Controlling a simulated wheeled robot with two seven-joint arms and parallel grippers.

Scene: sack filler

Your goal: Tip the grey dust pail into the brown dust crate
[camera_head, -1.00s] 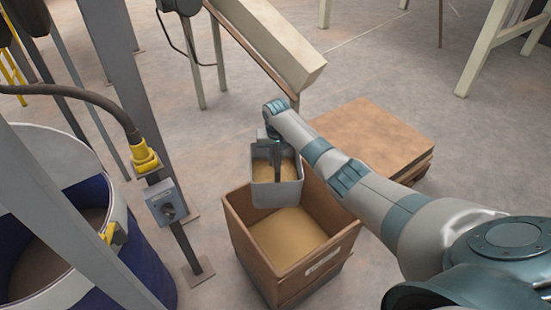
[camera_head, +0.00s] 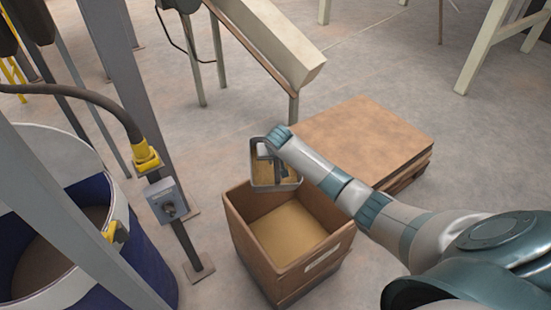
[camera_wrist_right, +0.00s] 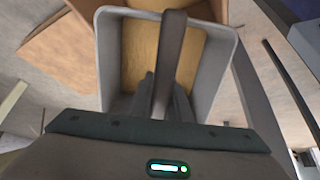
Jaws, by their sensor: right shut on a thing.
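The grey dust pail (camera_head: 277,187) is at the far edge of the brown dust crate in the head view. Tan dust shows inside the pail, and its mouth faces up toward the camera. My right gripper (camera_head: 277,168) is shut on the pail's dark handle bar, which also shows in the right wrist view (camera_wrist_right: 172,50) across the pail's mouth. The brown dust crate (camera_head: 246,236) stands open on the floor with tan dust inside. I cannot tell how high the pail is. My left gripper is not in view.
A blue drum (camera_head: 150,262) with grey posts and a switch box (camera_head: 167,200) stands left of the crate. A low wooden platform (camera_head: 365,140) lies behind it to the right. A sloped chute (camera_head: 268,45) stands behind. Bare floor lies between.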

